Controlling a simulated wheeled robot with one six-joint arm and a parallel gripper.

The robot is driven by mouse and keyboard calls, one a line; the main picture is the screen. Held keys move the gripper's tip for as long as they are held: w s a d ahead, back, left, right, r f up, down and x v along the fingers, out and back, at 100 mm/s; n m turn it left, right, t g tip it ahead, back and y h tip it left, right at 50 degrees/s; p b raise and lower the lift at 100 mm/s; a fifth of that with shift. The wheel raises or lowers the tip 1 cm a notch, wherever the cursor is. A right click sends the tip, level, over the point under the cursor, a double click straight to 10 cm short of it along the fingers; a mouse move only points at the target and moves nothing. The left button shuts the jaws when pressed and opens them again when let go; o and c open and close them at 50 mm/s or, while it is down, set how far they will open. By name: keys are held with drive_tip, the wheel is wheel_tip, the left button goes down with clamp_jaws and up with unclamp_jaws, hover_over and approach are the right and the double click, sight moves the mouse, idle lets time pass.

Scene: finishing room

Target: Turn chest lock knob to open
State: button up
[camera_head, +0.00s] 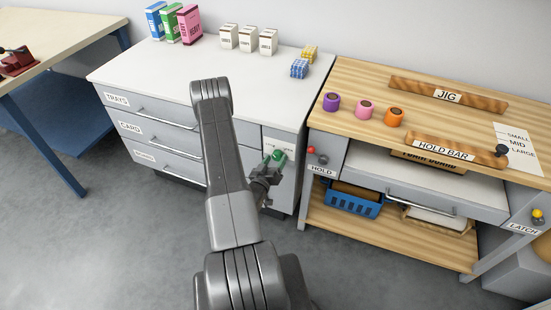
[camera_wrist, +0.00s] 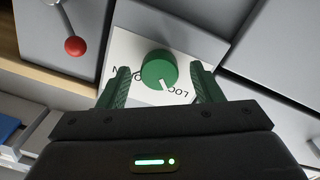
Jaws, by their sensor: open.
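The chest lock knob (camera_wrist: 158,70) is a round green knob with a white pointer mark, set on a white plate (camera_wrist: 205,48) with partly hidden lettering. In the wrist view my gripper (camera_wrist: 160,88) is open, with one green-padded finger on each side of the knob. I cannot tell whether either finger touches it. In the head view my gripper (camera_head: 273,165) is at the plate on the right end of the white chest (camera_head: 225,85). There the knob itself is hard to tell apart from my green fingers.
A wooden workbench (camera_head: 430,95) stands close on the right, with a red-balled HOLD lever (camera_head: 311,151) near my gripper. Drawers with bar handles (camera_head: 168,118) are left of my arm. The grey floor (camera_head: 130,240) in front is clear.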

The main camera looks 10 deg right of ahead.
drive_tip(key=shift+w+d, duration=0.25)
drive_tip(key=shift+w, duration=0.05)
drive_tip(key=shift+c, duration=0.2)
drive_tip(key=c, duration=0.9)
drive_tip(key=shift+c, duration=0.2)
